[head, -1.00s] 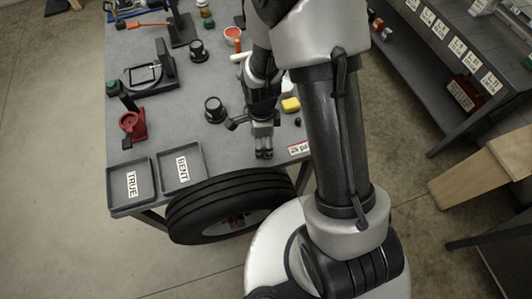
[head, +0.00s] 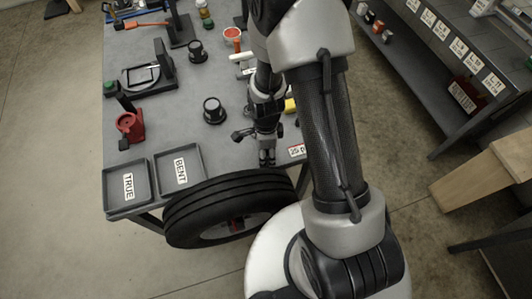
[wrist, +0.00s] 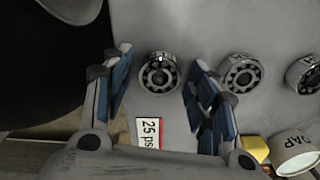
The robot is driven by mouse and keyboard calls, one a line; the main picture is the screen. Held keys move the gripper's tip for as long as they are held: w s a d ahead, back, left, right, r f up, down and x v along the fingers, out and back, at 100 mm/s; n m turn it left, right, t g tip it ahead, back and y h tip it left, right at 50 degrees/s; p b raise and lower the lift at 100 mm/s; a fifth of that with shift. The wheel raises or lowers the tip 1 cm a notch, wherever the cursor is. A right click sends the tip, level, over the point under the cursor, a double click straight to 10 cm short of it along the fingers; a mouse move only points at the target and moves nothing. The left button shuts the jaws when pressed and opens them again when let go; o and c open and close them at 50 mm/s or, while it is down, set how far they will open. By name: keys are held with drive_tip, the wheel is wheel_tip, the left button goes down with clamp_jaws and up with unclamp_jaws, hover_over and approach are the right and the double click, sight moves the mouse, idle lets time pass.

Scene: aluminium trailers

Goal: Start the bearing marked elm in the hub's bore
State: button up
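In the wrist view my gripper (wrist: 155,95) is open, its blue-padded fingers spread. A round bearing (wrist: 159,75) lies on the grey table between and beyond the fingertips. A second bearing (wrist: 240,73) lies right of the right finger, and a third (wrist: 303,75) is cut by the right edge. I cannot read which is marked elm. In the head view my gripper (head: 268,158) points down at the table's front edge, beside the black tyre (head: 190,210).
A "25 psi" label (wrist: 150,132) lies near the fingers. A yellow block (wrist: 255,148) and a pale can (wrist: 297,152) are at lower right. Trays marked TRUE (head: 113,188) and BENT (head: 196,162), a red tool (head: 130,125) and a black knob-like piece (head: 214,110) stand left.

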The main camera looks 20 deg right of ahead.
drive_tip(key=c, duration=0.9)
drive_tip(key=shift+c, duration=0.2)
